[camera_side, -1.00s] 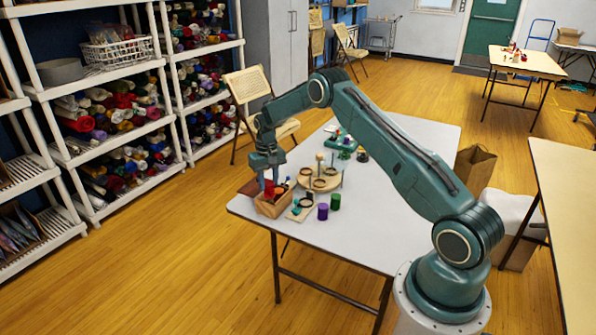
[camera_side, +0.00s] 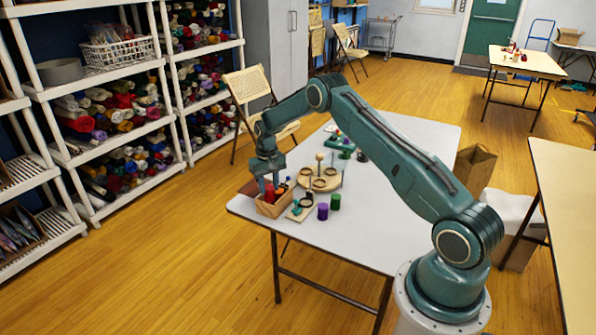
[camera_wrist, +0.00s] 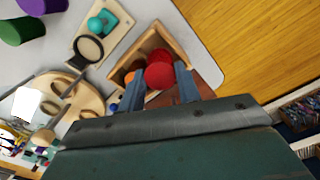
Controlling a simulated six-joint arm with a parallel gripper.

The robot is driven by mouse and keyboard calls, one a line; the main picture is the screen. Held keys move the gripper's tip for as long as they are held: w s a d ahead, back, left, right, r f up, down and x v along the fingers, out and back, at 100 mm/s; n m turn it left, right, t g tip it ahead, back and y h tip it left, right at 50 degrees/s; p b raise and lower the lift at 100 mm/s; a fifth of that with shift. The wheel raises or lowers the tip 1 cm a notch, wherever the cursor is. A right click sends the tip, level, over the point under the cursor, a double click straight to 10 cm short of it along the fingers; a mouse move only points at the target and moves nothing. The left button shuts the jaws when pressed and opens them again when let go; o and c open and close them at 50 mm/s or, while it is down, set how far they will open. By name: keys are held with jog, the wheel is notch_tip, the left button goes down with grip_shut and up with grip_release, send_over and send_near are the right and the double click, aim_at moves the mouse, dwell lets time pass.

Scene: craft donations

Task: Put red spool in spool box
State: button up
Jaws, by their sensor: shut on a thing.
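The wooden spool box (camera_side: 270,210) stands at the near left end of the white table. My gripper (camera_side: 269,187) points down over it and is shut on the red spool (camera_side: 269,192). In the wrist view the red spool (camera_wrist: 159,76) sits between the two fingers, over the opening of the box (camera_wrist: 179,40). Its lower end is at or just inside the box; I cannot tell whether it touches the bottom. Another red round thing and an orange one (camera_wrist: 129,78) show in the box beside it.
A small wooden board with a black ring and teal piece (camera_wrist: 98,24) lies beside the box. A round wooden stand (camera_side: 326,182) is behind. A purple spool (camera_side: 323,211) and a green spool (camera_side: 335,201) stand to the right. The table's right part is clear.

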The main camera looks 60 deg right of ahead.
jog(key=shift+f, duration=1.2)
jog(key=o, duration=0.9)
jog(key=shift+r, duration=0.1)
jog(key=shift+r, duration=3.65)
